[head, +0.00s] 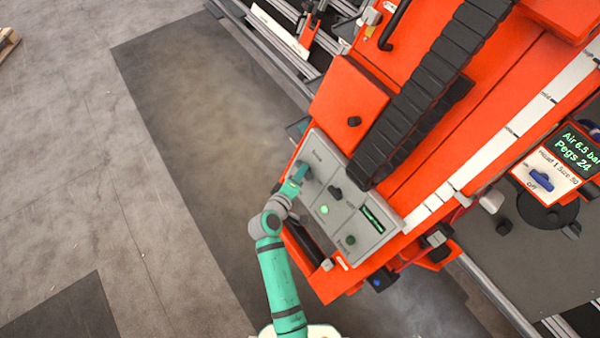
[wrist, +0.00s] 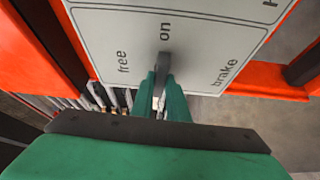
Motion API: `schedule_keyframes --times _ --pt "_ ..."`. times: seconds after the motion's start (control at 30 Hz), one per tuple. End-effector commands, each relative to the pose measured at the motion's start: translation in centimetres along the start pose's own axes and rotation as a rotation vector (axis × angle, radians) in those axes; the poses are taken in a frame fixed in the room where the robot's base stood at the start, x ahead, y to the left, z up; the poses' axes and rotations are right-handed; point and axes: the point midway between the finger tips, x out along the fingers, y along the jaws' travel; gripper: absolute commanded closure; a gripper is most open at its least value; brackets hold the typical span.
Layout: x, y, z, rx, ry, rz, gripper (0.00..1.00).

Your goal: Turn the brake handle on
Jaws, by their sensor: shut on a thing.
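A light grey control panel (head: 325,180) is set on the orange machine in the head view. The wrist view shows part of this panel (wrist: 205,55) close up, with the words "free", "on" and "brake". The dark grey brake handle (wrist: 163,64) sticks up between "free" and "brake", below "on" in the picture. My gripper (wrist: 162,95) has its green fingers on either side of the handle and is shut on it. In the head view my gripper (head: 297,180) is at the panel's left edge and hides most of the handle; its exact setting cannot be told.
The panel also carries a black knob (head: 335,191), a lit green button (head: 324,209), a small display (head: 372,219) and a lower knob (head: 350,240). An orange box (head: 347,104) juts out above the panel. Open floor (head: 180,130) lies to the left.

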Motion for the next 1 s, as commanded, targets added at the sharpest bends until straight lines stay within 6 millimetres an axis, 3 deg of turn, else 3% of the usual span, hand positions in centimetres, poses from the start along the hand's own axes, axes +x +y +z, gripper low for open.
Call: schedule_keyframes --times 0.7,0.73,0.8,1.0 --pt "-0.03 -0.04 -0.09 -0.065 0.0 -0.035 1.0" --pt "-0.03 -0.04 -0.09 -0.065 0.0 -0.035 0.81" --pt "-0.02 -0.04 -0.08 -0.065 0.0 -0.034 0.67" --pt "-0.01 -0.01 -0.04 -0.064 -0.001 -0.034 0.67"
